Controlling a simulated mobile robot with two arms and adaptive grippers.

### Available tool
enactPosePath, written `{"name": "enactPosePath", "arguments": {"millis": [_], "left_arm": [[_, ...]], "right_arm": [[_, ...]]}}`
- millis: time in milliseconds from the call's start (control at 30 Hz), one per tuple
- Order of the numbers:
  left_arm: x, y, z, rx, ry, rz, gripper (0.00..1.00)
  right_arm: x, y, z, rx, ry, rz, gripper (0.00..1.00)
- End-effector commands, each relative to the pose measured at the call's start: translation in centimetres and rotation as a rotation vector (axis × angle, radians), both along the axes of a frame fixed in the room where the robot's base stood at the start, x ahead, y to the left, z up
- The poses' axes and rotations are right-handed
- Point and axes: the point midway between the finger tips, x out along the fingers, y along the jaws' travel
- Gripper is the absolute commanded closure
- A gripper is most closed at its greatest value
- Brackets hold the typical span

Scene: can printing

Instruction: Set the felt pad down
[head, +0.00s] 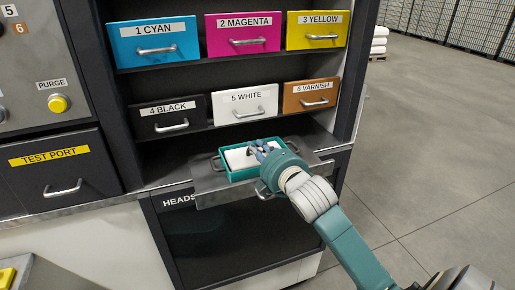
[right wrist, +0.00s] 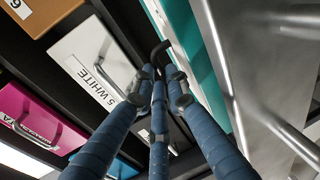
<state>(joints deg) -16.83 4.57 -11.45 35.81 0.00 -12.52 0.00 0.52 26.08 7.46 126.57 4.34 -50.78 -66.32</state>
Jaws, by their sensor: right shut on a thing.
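A white felt pad (head: 237,159) shows within the rim of a teal tray (head: 223,174) in the head view. I cannot tell whether it rests on the tray floor. My right gripper (head: 258,150) reaches over the tray from the right. In the right wrist view its blue fingers (right wrist: 159,85) are closed together on a dark, curved piece (right wrist: 159,50), apparently the pad's handle. The teal tray wall (right wrist: 207,75) runs beside the fingertips there. The fingers hide part of the pad. My left gripper is not in view.
The tray stands on a pulled-out metal shelf (head: 215,196) below the drawers. The white drawer 5 (head: 245,103) and orange drawer 6 (head: 311,95) are just behind it. A test port drawer (head: 62,177) is at left. Open floor lies at right.

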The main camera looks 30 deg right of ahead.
Motion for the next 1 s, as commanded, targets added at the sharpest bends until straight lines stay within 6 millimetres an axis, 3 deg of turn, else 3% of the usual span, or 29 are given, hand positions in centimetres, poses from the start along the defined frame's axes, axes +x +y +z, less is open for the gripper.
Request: {"name": "enactPosePath", "arguments": {"millis": [133,300,333,367,800,1000], "left_arm": [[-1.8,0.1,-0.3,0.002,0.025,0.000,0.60],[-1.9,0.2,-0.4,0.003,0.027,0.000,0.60],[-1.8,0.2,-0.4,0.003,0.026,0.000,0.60],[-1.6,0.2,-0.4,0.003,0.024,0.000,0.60],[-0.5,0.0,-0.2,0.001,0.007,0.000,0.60],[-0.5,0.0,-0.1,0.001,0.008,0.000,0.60]], "right_arm": [[0.0,0.0,-0.5,-0.002,0.000,-0.001,1.00],[0.0,0.0,-0.7,-0.002,-0.001,0.000,1.00],[0.0,0.0,-0.8,-0.002,0.000,0.000,0.85],[0.0,0.0,-0.8,-0.002,0.000,0.000,0.79],[0.0,0.0,-0.9,0.001,0.005,0.001,0.79],[-0.5,0.2,0.3,0.000,0.003,0.002,0.79]]}}
